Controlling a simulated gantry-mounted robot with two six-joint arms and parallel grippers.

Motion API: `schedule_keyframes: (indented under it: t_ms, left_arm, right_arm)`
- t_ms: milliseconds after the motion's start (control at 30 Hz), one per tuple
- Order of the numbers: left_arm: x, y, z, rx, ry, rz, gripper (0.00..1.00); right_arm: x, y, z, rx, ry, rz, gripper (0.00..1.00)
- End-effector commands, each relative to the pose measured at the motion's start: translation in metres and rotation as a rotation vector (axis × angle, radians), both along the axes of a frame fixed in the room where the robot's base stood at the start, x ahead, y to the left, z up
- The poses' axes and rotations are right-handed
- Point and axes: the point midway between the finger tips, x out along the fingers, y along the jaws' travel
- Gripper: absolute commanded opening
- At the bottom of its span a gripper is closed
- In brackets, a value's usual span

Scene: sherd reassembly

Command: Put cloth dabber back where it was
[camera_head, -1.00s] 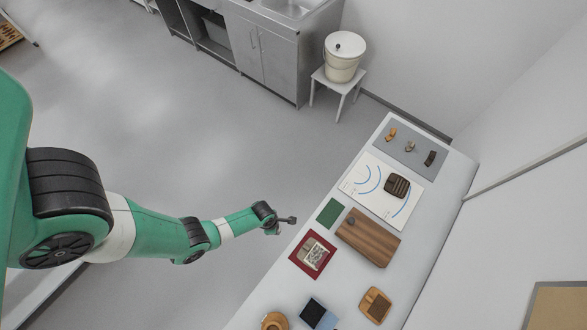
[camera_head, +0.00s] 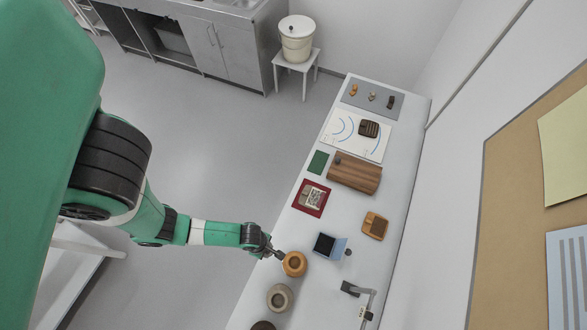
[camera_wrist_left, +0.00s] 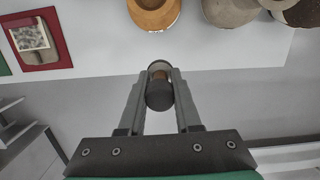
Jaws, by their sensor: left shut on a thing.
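My left gripper (camera_head: 276,252) is at the left edge of the table, beside an orange-brown round pot (camera_head: 294,264) with a dark opening. In the left wrist view its fingers (camera_wrist_left: 159,92) are shut on the cloth dabber (camera_wrist_left: 159,97), which has a dark rounded end and a brown band. The dabber is small and hard to make out in the head view. In the wrist view the orange-brown pot (camera_wrist_left: 153,12) is just beyond the fingertips, apart from the dabber. My right gripper is not in view.
A grey pot (camera_head: 280,297) and a dark pot (camera_head: 263,326) stand nearer the bottom. A black pad with a blue sheet (camera_head: 340,247), a wooden tray (camera_head: 375,225) and a red mat (camera_head: 324,206) lie around. A grey-and-black angled device (camera_head: 366,297) stands at right.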

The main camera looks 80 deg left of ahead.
Motion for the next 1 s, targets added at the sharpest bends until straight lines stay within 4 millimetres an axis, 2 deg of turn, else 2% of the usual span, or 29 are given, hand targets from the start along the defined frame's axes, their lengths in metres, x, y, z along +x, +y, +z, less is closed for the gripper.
schedule_keyframes:
  t_ms: [100,267,367,633,700,800,1000]
  left_arm:
    - [-0.009,-0.003,0.002,0.001,0.007,-0.034,0.00]
    - [-0.004,0.000,-0.001,0.000,0.006,-0.030,0.00]
    - [0.008,0.009,-0.008,0.001,0.005,-0.022,0.00]
    - [0.068,0.057,-0.045,0.000,0.003,-0.025,0.00]
    - [0.077,0.063,-0.071,0.000,0.005,-0.030,0.00]
    - [0.089,0.072,-0.086,0.000,0.006,-0.032,0.00]
    - [0.097,0.078,-0.090,0.000,0.006,-0.034,0.00]
  right_arm:
    - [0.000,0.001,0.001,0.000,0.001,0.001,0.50]
    - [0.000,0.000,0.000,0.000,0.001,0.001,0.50]
    - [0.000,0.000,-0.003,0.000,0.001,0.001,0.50]
    - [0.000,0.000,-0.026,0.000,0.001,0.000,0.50]
    - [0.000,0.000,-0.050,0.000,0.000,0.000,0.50]
    - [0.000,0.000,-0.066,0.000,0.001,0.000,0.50]
    - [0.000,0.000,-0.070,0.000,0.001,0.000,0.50]
